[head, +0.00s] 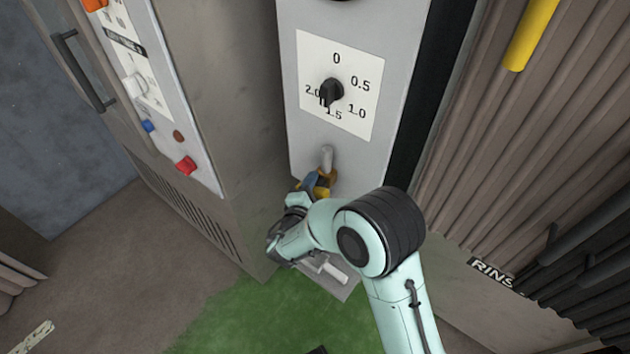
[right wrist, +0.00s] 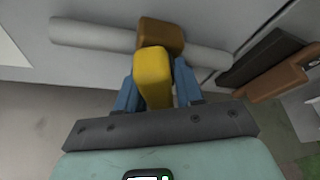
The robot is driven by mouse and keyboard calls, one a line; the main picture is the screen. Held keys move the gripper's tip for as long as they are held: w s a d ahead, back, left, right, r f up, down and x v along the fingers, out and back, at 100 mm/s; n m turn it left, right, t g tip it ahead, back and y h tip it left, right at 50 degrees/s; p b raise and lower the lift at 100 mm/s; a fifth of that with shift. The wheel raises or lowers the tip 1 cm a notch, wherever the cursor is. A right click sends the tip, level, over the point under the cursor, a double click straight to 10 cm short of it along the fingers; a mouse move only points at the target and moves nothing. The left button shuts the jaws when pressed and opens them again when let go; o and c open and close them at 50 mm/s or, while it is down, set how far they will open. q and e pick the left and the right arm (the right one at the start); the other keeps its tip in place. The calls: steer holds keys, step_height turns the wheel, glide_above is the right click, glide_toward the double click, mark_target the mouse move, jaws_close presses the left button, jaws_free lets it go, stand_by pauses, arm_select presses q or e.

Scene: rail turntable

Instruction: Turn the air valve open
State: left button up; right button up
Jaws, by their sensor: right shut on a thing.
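The air valve is on a grey pipe (head: 327,156) at the lower part of the grey gauge panel. In the right wrist view, its brown body (right wrist: 160,35) sits around the pale pipe (right wrist: 95,33). Its yellow handle (right wrist: 153,75) sticks out across the pipe line toward the camera. My right gripper (head: 316,184) is at the valve, with its blue fingers (right wrist: 154,84) on both sides of the yellow handle, shut on it. In the head view my wrist hides part of the valve. My left gripper is not in view.
A black pointer knob (head: 331,91) on a 0 to 2.0 dial is above the valve. A cabinet with red (head: 186,165) and blue buttons stands left. A pale fitting (head: 333,269) is below my wrist. Ribbed brown panels (head: 510,150) close off the right. Green floor is below.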

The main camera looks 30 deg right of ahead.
steer(key=n+g+p, duration=0.1)
steer(key=n+p, duration=0.1)
steer(key=p, duration=0.1)
steer(key=shift+a+n+g, duration=0.1)
steer(key=shift+n+g, duration=0.2)
steer(key=shift+n, duration=0.1)
steer(key=shift+s+n+g+p, duration=0.1)
steer(key=shift+n+g+p, duration=0.4)
steer(key=shift+n+p, duration=0.25)
steer(key=n+g+p, duration=0.2)
steer(key=n+p, duration=0.1)
steer(key=p, duration=0.2)
steer(key=shift+s+f, duration=0.1)
arm_select(q)
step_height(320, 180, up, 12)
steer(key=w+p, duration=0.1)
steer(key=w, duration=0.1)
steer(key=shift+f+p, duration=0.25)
steer(key=shift+p, duration=0.1)
arm_select(e)
steer(key=shift+s+f+n+g+h, duration=0.1)
steer(key=shift+f+n+g+h, duration=0.15)
steer(key=shift+n+g, duration=0.5)
steer(key=o, duration=0.8)
steer(key=shift+r, duration=0.1)
